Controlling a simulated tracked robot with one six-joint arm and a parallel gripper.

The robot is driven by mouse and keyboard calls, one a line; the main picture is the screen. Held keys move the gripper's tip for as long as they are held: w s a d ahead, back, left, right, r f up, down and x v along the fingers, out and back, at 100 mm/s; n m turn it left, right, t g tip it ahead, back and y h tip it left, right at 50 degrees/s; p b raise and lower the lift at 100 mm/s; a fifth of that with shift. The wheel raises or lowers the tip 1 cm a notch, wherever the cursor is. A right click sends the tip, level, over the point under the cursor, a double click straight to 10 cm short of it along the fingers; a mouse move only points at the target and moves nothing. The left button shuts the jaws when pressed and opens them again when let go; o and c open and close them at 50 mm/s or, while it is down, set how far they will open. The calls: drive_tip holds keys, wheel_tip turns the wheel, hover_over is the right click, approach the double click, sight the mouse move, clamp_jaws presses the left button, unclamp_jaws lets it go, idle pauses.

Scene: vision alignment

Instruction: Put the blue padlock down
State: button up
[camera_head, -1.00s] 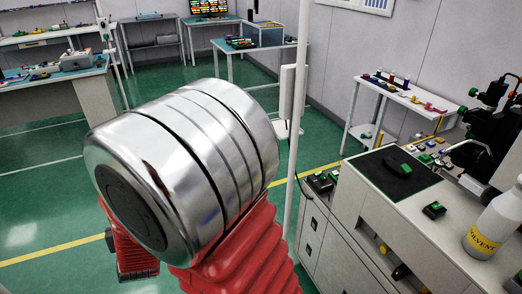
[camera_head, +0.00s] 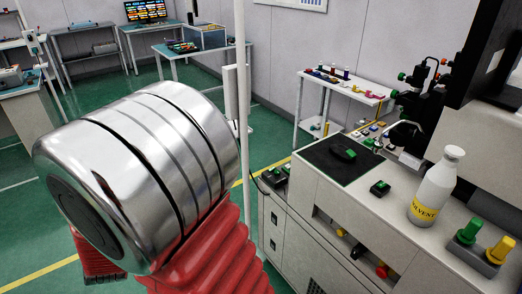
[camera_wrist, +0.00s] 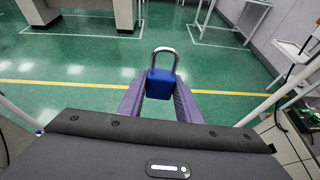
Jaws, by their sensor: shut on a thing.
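The blue padlock (camera_wrist: 160,85) with a grey metal shackle is in the wrist view, upright with its shackle pointing away. My gripper (camera_wrist: 160,93) is shut on it, with one purple finger on each side of its body. Green floor shows behind and below it, and it touches no surface that I can see. In the head view my metal and red arm fills the left and middle, and neither the padlock nor my gripper shows there.
A cream workbench (camera_head: 370,205) stands at the right with a dark mat (camera_head: 325,165), a white solvent bottle (camera_head: 436,188) and green and yellow knobs (camera_head: 498,250). A white side table (camera_head: 350,88) with small items stands behind. A thin white pole (camera_head: 243,100) rises beside my arm.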

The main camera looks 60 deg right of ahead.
drive_tip(key=s+d+r+m+g+h, duration=0.2)
drive_tip(key=d, duration=0.7)
drive_tip(key=s+d+r+m+g+h, duration=0.1)
drive_tip(key=s+d+m+h, duration=0.1)
drive_tip(key=d, duration=0.7)
wheel_tip(320, 180, up, 9)
drive_tip(key=m+g+h, duration=0.2)
drive_tip(key=m+g, duration=1.1)
drive_tip(key=g, duration=0.2)
hover_over(329, 169)
drive_tip(key=shift+s+a, duration=0.1)
drive_tip(key=shift+f, duration=0.1)
drive_tip(key=shift+f, duration=3.1)
drive_tip(key=shift+f, duration=1.85)
